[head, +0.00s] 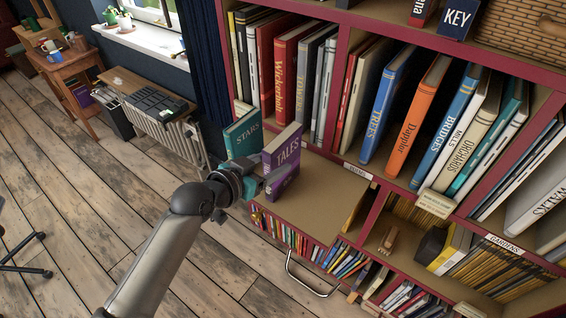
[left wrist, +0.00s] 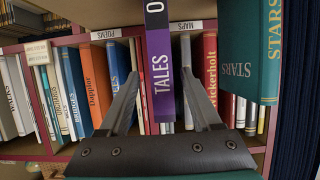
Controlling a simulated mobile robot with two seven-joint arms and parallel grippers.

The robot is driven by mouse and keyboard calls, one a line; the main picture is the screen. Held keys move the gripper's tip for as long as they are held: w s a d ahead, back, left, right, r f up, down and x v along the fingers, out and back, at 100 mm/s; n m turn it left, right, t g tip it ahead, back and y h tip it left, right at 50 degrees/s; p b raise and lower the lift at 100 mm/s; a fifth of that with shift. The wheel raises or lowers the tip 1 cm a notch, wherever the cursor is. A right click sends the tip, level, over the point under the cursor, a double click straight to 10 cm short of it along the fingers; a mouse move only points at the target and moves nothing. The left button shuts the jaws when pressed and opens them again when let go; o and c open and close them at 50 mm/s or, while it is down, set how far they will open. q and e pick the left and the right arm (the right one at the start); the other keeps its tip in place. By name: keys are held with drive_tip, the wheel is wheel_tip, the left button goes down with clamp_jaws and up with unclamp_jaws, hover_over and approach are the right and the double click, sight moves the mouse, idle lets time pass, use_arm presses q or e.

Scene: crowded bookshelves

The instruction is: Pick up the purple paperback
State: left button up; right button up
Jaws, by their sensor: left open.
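The purple paperback, with "TALES" on its spine, stands upright on the bookcase's projecting ledge in the head view (head: 284,153). In the left wrist view its spine (left wrist: 160,65) rises between my two fingers. My left gripper (head: 263,182) is open at the book's lower part, in front of its spine. In the left wrist view the open fingers (left wrist: 161,78) lie on either side of the spine, with visible gaps. Whether either finger touches the book I cannot tell. The gripper hides part of the book's lower end. My right gripper is not in view.
A green "STARS" book (head: 243,133) stands close to the left of the paperback; in the left wrist view (left wrist: 250,50) it is at right. Packed shelves rise behind. The ledge (head: 325,195) is bare to the right. A dark curtain (head: 203,70) hangs at left.

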sight(283, 156)
use_arm(q)
drive_tip(key=shift+x, duration=2.75)
drive_tip(key=shift+w+a, duration=0.1)
clamp_jaws()
drive_tip(key=shift+r, duration=0.1)
